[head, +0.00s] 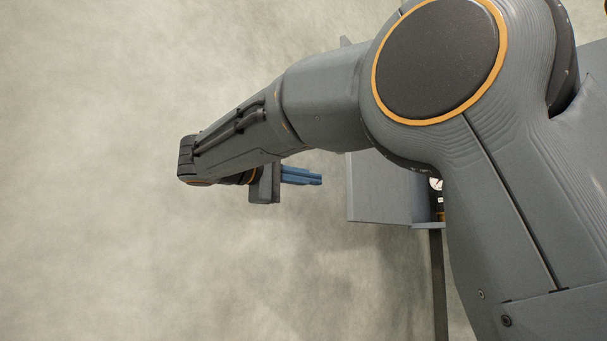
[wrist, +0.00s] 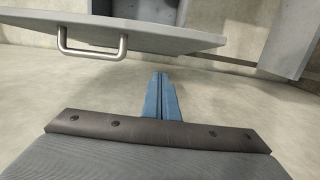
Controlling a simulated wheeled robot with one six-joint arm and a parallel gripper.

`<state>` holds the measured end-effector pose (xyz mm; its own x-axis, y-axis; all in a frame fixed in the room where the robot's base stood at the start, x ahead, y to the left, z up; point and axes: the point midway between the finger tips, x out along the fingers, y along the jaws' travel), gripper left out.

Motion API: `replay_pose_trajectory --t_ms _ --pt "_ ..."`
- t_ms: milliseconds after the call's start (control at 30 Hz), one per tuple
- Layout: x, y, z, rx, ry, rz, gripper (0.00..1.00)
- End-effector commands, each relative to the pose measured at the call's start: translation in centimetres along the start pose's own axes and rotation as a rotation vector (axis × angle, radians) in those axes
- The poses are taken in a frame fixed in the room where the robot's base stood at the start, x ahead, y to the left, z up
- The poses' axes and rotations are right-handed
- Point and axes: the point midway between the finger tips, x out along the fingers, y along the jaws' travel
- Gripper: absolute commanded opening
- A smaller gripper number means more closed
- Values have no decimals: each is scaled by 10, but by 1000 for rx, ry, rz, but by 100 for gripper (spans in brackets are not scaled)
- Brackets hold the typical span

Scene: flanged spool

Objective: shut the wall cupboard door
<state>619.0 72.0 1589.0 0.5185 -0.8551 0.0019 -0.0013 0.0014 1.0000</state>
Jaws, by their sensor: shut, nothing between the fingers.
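The grey cupboard door (head: 382,188) stands open in the head view, its panel reaching left from the cupboard. In the wrist view the door (wrist: 160,32) crosses the top left, with a metal bar handle (wrist: 92,50) on its face. My gripper (head: 318,179) is shut and empty, its blue fingers pointing right toward the door's free edge, with a visible gap in the head view. In the wrist view the closed fingers (wrist: 160,82) lie below the door panel's edge. Most of the cupboard is hidden behind my arm in the head view.
A small round white-faced item (head: 436,184) shows at the cupboard opening beside my arm. A dark upright post (head: 438,285) stands below the cupboard. A grey panel (wrist: 287,40) rises at the upper right of the wrist view. The left of the head view is bare wall.

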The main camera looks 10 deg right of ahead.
Motion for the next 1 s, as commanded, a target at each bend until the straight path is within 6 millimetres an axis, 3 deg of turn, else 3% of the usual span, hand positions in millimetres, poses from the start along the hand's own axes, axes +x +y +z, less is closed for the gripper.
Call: replay_pose_trajectory --t_ms 267,600,1000 --pt "56 2 2 -2 -5 -1 0" --pt "64 0 37 -1 -1 -2 0" --pt "64 -1 39 0 1 -2 0"
